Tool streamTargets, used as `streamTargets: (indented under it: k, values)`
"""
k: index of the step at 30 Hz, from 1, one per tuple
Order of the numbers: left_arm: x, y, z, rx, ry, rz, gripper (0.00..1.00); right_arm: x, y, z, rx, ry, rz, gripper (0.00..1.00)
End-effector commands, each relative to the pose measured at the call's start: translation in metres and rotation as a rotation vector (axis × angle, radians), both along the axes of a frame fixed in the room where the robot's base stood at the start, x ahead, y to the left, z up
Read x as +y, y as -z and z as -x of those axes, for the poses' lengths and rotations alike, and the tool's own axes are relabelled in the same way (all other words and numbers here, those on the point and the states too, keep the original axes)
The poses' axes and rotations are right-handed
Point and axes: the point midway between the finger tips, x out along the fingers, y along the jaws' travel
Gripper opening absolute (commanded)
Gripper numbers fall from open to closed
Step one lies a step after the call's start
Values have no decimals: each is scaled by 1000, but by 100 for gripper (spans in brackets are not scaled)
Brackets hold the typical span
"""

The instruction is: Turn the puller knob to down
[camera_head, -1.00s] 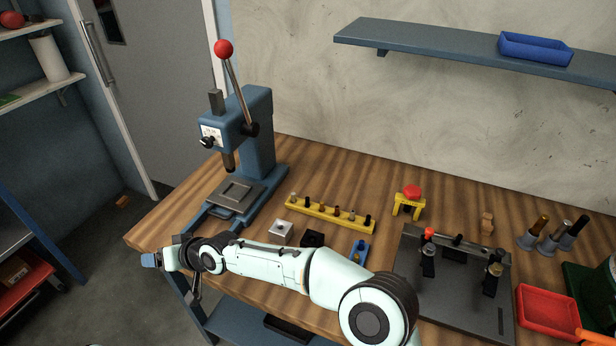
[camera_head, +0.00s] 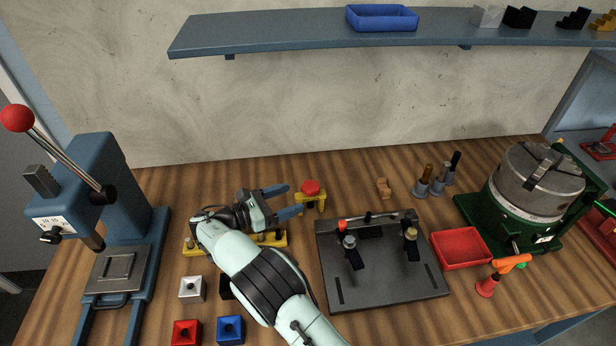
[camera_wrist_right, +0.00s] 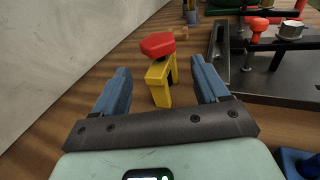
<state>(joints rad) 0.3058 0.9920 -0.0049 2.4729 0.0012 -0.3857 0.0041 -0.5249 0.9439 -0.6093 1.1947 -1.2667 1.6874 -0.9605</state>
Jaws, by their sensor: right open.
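A red knob (camera_head: 311,187) sits on top of a small yellow bracket (camera_head: 321,203) on the wooden bench. I cannot tell for certain whether this is the puller knob. My right gripper (camera_head: 291,200) is open and empty, just left of the bracket with its fingers pointing at it. In the right wrist view the red knob (camera_wrist_right: 157,44) and yellow bracket (camera_wrist_right: 159,85) lie ahead between the two spread blue fingers, with no contact visible. My left gripper is out of view.
A dark fixture plate (camera_head: 380,288) with clamps and a small red knob stands to the right. A blue press (camera_head: 125,190) is at the left. A yellow rack (camera_head: 193,247) lies partly under my right arm. A red tray (camera_head: 461,249) is farther right.

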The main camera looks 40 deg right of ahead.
Motion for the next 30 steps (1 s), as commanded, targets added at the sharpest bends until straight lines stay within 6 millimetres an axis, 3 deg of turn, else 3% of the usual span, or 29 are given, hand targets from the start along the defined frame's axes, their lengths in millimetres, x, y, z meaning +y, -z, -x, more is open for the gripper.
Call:
streamTargets:
  k: [5,18,30]
  values:
    - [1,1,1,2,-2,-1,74,-11,-1,1,20,10,79,74]
    - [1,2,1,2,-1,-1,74,-72,-1,9,18,10,74,74]
    - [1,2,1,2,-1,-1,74,-81,-1,10,17,8,73,74]
